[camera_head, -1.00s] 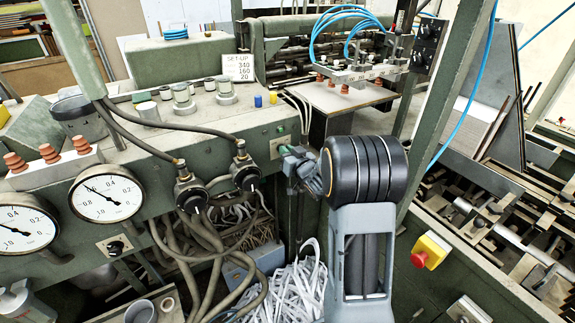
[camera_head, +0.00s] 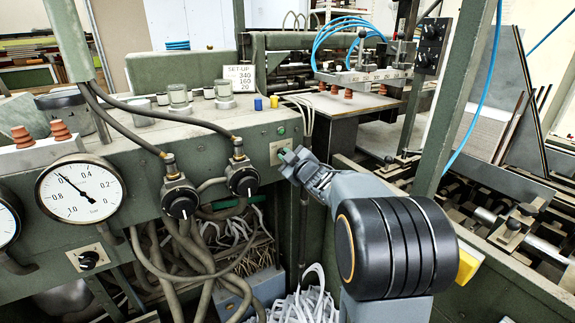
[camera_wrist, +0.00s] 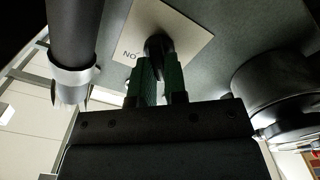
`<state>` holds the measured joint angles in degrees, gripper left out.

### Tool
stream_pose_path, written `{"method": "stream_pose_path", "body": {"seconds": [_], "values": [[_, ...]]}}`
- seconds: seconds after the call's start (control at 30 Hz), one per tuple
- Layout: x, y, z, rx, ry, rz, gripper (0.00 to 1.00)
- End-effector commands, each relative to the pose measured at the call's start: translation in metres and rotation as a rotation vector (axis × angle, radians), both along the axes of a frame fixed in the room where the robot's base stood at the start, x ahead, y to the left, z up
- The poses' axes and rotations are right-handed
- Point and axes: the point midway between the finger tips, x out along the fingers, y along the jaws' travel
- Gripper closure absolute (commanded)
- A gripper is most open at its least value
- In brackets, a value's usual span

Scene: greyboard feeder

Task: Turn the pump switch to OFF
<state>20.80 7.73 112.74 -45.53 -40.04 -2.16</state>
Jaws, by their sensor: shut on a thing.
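The pump switch is a small dark knob (camera_wrist: 158,46) on a pale plate (camera_wrist: 188,32) in the wrist view. Lettering on the plate beside it reads like ON seen upside down. My gripper (camera_wrist: 160,75) has its two green-padded fingers shut on the knob from both sides, hiding much of it. In the head view the plate (camera_head: 274,153) is on the green machine front, and my gripper (camera_head: 285,157) reaches it from the right, covering the knob. Which way the knob points cannot be told.
Two black round valves with hoses (camera_head: 181,203) (camera_head: 243,182) stick out left of the switch. A pressure gauge (camera_head: 82,188) is further left. A green post (camera_head: 455,95) stands right of my arm. In the wrist view a dark pipe (camera_wrist: 72,35) runs close on the left.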

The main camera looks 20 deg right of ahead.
Motion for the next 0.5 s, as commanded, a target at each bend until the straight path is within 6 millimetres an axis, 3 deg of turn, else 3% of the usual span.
{"method": "stream_pose_path", "body": {"seconds": [0.5], "values": [[0.0, 0.0006, -0.0007, -0.101, -0.011, 0.001, 1.0]]}}
